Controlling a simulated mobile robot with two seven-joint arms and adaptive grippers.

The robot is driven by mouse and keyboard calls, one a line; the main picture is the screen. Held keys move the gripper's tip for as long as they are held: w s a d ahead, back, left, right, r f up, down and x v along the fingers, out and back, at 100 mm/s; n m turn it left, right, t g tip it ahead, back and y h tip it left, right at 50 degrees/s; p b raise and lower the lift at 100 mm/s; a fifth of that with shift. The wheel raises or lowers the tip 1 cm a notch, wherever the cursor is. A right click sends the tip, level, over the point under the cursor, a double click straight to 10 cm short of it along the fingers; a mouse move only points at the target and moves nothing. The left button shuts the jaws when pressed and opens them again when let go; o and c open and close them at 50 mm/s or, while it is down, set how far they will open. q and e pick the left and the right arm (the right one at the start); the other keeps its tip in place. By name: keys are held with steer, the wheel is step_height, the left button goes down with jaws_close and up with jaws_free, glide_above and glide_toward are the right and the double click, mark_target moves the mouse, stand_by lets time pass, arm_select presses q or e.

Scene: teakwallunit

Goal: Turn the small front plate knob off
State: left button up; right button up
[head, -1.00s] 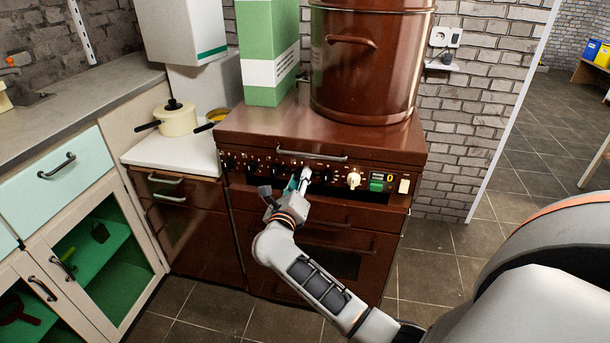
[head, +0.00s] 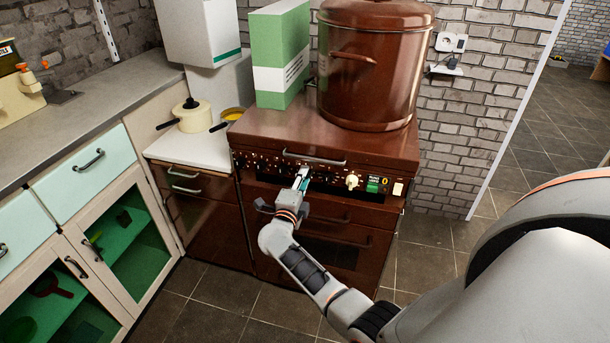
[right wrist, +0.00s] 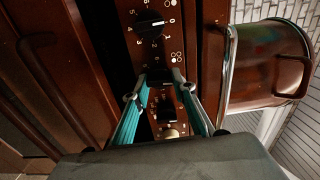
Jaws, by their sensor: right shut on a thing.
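The brown stove (head: 385,155) has a front control panel with a row of black knobs and a cream knob (head: 352,181). My right gripper (head: 303,173) reaches the panel left of the cream knob. In the right wrist view its teal-padded fingers (right wrist: 160,75) are closed around a black knob (right wrist: 160,77), one fingertip on each side. The pointer of the gripped knob is too hidden to read. My left gripper is out of view.
A large brown pot (head: 367,75) stands on the stove, with a green-and-white box (head: 280,55) beside it. A bar handle (head: 314,158) runs above the knobs. A cream pot (head: 194,118) is on the white counter at left. Floor is clear at front.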

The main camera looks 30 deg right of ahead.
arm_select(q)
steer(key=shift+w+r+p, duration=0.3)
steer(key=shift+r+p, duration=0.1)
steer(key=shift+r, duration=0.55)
arm_select(e)
steer(key=shift+f+n, duration=0.1)
steer(key=shift+n, duration=0.6)
steer(key=o, duration=1.1)
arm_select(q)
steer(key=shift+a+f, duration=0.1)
arm_select(e)
steer(key=shift+s+a, duration=0.1)
steer(key=v, duration=0.7)
steer(key=shift+s+a, duration=0.1)
steer(key=shift+a, duration=0.05)
